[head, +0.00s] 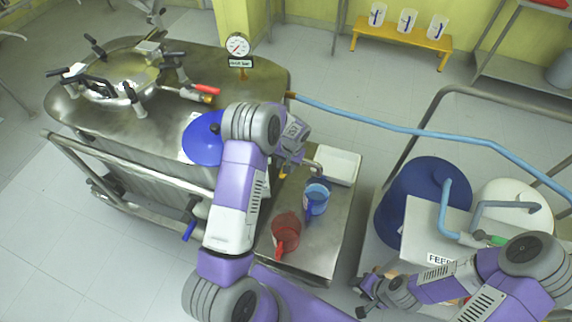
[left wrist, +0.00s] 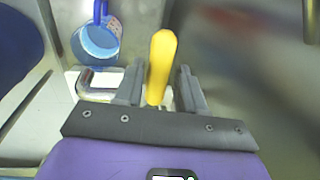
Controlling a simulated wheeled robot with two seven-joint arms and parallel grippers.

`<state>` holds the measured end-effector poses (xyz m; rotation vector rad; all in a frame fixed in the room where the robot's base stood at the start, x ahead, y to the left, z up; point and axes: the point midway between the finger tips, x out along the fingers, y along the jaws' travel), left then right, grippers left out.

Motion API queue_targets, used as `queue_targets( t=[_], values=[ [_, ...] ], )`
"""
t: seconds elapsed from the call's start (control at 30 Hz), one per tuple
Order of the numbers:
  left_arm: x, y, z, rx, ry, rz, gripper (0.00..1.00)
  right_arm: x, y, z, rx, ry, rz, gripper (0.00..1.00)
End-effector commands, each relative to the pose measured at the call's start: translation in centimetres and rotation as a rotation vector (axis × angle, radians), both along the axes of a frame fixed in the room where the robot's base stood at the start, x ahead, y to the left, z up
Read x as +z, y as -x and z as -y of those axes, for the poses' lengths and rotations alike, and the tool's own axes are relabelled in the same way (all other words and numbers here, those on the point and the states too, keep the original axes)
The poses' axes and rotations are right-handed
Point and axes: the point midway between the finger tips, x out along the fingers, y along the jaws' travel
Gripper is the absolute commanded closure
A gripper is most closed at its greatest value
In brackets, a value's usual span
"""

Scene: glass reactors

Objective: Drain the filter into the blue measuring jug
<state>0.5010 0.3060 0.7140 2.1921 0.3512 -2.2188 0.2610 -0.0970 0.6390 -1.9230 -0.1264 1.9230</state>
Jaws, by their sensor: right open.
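The steel filter vessel (head: 120,85) with a clamped lid stands at the left. A small steel outlet pipe (head: 312,166) reaches over the side table near the blue measuring jug (head: 317,199). The jug stands upright on the table and also shows in the left wrist view (left wrist: 96,42); its contents are unclear. My left gripper (left wrist: 158,82) is open, its fingers on both sides of a yellow valve handle (left wrist: 162,60). Gaps show between handle and fingers. In the head view my left arm hides much of this spot. My right gripper (head: 364,297) is open and empty, low at the right.
A red jug (head: 285,236) stands on the steel side table (head: 335,240) in front of the blue jug, close to my left arm. A white tray (head: 338,165) lies behind. A blue drum (head: 405,195) and a blue hose (head: 400,127) are at the right.

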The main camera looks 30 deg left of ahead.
Motion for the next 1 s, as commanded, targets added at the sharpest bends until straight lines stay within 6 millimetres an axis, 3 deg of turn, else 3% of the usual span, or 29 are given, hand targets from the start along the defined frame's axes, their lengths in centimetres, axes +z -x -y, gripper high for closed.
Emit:
queue_targets(
  t=[0.37, 0.8, 1.0],
  values=[
    [0.2, 0.0, 0.0, 0.005, 0.001, 0.001, 0.49, 0.1, 0.0, 0.0, 0.0, 0.0, 0.0, 0.51],
    [6.6, -0.2, 1.0, 0.003, 0.0, 0.001, 0.49, 1.7, 0.0, 0.0, 0.0, 0.0, 0.0, 0.51],
    [7.5, -0.2, 1.2, 0.003, 0.001, 0.001, 0.49, 1.9, 0.0, 0.0, 0.0, 0.0, 0.0, 0.51]
  ],
)
